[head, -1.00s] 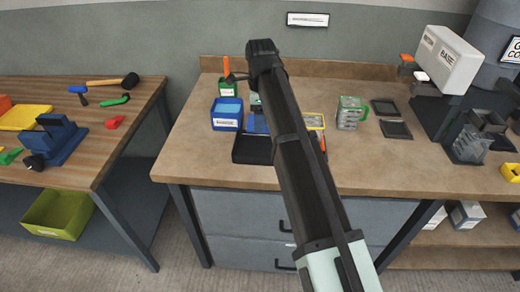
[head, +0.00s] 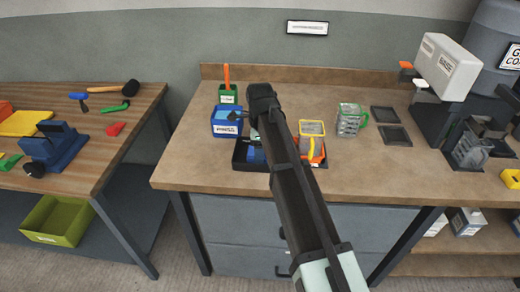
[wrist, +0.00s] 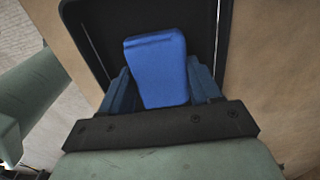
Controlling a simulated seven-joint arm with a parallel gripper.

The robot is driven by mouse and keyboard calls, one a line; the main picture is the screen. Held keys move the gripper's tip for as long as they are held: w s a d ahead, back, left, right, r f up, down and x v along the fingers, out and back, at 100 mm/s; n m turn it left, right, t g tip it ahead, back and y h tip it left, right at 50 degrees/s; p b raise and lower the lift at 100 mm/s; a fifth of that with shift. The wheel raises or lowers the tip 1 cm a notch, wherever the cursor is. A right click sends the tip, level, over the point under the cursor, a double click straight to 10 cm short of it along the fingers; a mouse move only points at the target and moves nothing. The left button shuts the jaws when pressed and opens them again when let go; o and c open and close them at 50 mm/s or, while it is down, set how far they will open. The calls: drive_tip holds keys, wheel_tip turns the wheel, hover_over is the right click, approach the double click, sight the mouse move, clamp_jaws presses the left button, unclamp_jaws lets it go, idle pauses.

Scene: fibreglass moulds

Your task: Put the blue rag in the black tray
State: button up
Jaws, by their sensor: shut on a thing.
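My gripper (wrist: 160,85) is shut on the blue rag (wrist: 158,70), which sits between its two dark blue fingers in the wrist view. The black tray (wrist: 214,40) lies behind and around the rag there, with its rim on both sides. In the head view the black tray (head: 239,164) is on the middle bench, partly hidden by my arm. A bit of blue shows at the tray beside my arm. I cannot tell whether the rag touches the tray floor.
A blue bin (head: 226,121) stands right behind the tray, with a green holder (head: 228,95) behind it. An orange item (head: 318,154) and a yellow-rimmed container (head: 312,128) are right of my arm. A clear green-handled jug (head: 350,120) stands farther right. The bench front is clear.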

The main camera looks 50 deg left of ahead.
drive_tip(key=shift+f, duration=0.15)
drive_tip(key=o, duration=1.1)
wheel_tip(320, 180, up, 12)
drive_tip(key=shift+w, duration=0.1)
